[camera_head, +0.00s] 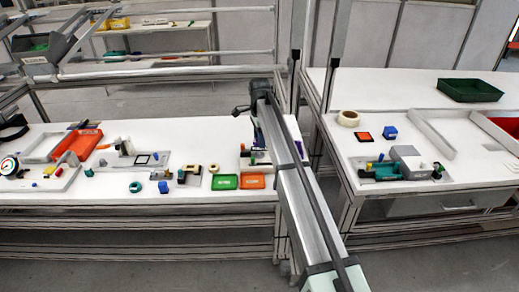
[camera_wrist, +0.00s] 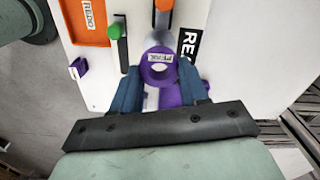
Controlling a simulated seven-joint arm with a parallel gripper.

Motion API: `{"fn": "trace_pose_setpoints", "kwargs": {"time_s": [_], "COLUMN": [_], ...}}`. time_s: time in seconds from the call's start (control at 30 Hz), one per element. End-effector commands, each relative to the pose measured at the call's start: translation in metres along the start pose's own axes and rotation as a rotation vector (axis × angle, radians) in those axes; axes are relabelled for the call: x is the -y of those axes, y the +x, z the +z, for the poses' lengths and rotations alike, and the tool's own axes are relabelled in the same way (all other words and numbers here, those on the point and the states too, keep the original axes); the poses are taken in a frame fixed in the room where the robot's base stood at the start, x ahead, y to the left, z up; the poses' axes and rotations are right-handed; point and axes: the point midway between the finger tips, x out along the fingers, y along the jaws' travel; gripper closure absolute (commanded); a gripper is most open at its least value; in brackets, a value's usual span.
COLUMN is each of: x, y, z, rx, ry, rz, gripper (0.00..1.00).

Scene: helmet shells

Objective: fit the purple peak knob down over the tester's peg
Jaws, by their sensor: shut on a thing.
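More purple (camera_wrist: 170,98) shows below the knob between the fingers, beside a white part. I cannot make out the tester's peg, nor whether the knob is around it or above it. In the head view my arm hides most of this spot.
An orange REDO tray (camera_wrist: 84,22), a green-tipped black lever (camera_wrist: 115,34) and a small purple piece (camera_wrist: 78,68) lie to the left. An orange part (camera_wrist: 163,5) is beyond the knob. In the head view a green tray (camera_head: 225,182) stands beside the orange tray (camera_head: 252,182).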

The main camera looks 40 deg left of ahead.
Motion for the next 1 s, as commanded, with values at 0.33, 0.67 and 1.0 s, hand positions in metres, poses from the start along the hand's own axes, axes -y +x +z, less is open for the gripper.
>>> {"fn": "trace_pose_setpoints", "kwargs": {"time_s": [0.33,0.67,1.0], "x": [0.0,0.0,0.0], "y": [0.033,0.052,0.054], "z": [0.0,0.0,0.0], "rx": [0.0,0.0,0.0], "ry": [-0.001,-0.001,-0.002], "rz": [0.001,-0.001,-0.001], "gripper": [0.84,0.84,0.47]}}
